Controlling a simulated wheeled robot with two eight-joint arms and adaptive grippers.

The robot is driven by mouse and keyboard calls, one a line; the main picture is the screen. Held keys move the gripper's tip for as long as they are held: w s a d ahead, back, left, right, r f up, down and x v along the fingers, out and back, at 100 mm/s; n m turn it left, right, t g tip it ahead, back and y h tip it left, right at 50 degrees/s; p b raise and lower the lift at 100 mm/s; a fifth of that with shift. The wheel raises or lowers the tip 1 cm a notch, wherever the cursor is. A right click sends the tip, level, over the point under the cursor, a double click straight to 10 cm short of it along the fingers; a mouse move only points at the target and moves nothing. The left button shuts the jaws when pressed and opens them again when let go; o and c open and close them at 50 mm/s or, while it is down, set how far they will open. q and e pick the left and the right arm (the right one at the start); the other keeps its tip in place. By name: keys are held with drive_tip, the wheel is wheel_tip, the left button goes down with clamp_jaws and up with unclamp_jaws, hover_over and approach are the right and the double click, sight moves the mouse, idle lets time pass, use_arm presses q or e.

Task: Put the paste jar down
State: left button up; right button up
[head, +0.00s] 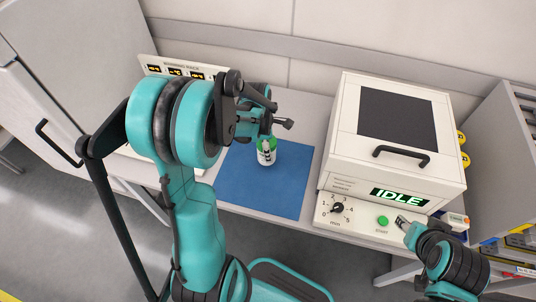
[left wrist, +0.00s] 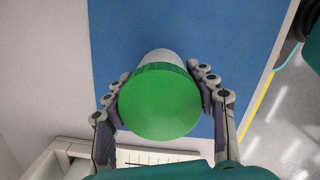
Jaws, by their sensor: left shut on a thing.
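The paste jar (head: 266,151) is white with a green lid and shows over the upper part of the blue mat (head: 255,196). In the left wrist view the round green lid (left wrist: 160,102) faces the camera, with the white body behind it. My left gripper (head: 268,137) is shut on the jar, one finger on each side. Whether the jar's base touches the mat cannot be told. My right gripper (head: 404,222) is at the lower right, by the front of the white machine; its fingers are too small to judge.
A white machine (head: 340,115) with a black window, handle, dial and green IDLE display stands right of the mat. A warming rack (head: 150,67) with yellow displays stands behind my left arm. Grey shelving (head: 492,125) is at the far right. The mat's front part is clear.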

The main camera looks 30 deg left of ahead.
use_arm(q)
wheel_tip(320, 180, down, 3)
drive_tip(key=shift+f+b, duration=0.15)
drive_tip(key=shift+b, duration=0.45)
drive_tip(key=o, duration=1.5)
drive_tip(key=shift+c, duration=0.2)
